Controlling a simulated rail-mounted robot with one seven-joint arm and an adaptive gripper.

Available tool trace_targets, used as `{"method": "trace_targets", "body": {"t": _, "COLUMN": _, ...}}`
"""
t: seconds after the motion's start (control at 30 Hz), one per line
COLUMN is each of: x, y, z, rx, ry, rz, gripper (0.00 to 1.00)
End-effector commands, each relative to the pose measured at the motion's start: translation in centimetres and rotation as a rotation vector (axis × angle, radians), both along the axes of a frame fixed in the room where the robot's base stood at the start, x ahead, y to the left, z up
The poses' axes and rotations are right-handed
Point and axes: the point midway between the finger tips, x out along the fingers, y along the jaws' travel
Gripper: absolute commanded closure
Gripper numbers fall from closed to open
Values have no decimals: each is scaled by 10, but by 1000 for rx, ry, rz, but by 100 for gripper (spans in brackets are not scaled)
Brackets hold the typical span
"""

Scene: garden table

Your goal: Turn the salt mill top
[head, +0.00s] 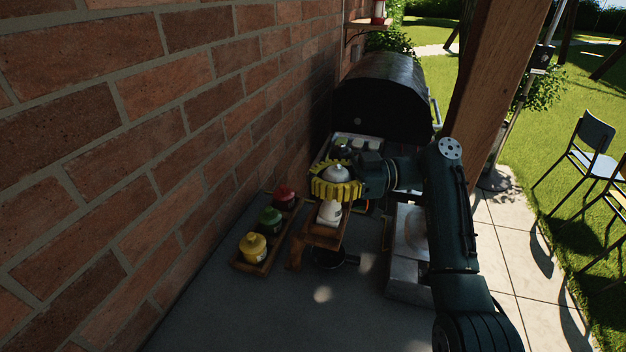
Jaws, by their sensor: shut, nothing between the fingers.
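The salt mill is a white mill with a pale domed top (338,173) and a white body (329,213). It stands upright on a small wooden stand (322,239) in the middle of the head view. My gripper (322,180) has yellow ribbed fingers and reaches in from the right at the height of the mill's top. The fingers are shut with nothing held. The white top shows above the yellow ribs and the body below them; the band between is hidden. I cannot tell whether the fingers touch the mill.
A wooden tray (236,265) left of the mill holds yellow (253,247), green (270,221) and red (284,198) jars. A brick wall (150,150) rises close on the left. A dark grill (385,95) stands behind. The grey counter (270,310) in front is mostly bare.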

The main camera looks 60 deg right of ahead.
Motion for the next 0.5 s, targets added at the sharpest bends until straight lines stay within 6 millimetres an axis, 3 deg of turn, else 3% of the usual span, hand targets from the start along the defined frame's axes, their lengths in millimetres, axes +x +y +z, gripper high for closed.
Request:
{"method": "trace_targets", "body": {"t": 0.03, "x": -2, "y": -2, "z": -12, "rx": 14, "ry": 18, "rz": -4, "gripper": 98}}
{"method": "trace_targets", "body": {"t": 0.07, "x": -2, "y": -2, "z": -12, "rx": 14, "ry": 18, "rz": -4, "gripper": 92}}
{"method": "trace_targets", "body": {"t": 0.4, "x": -1, "y": -2, "z": -9, "rx": 11, "ry": 14, "rz": -3, "gripper": 27}}
{"method": "trace_targets", "body": {"t": 0.5, "x": -1, "y": -1, "z": -7, "rx": 8, "ry": 12, "rz": -2, "gripper": 24}}
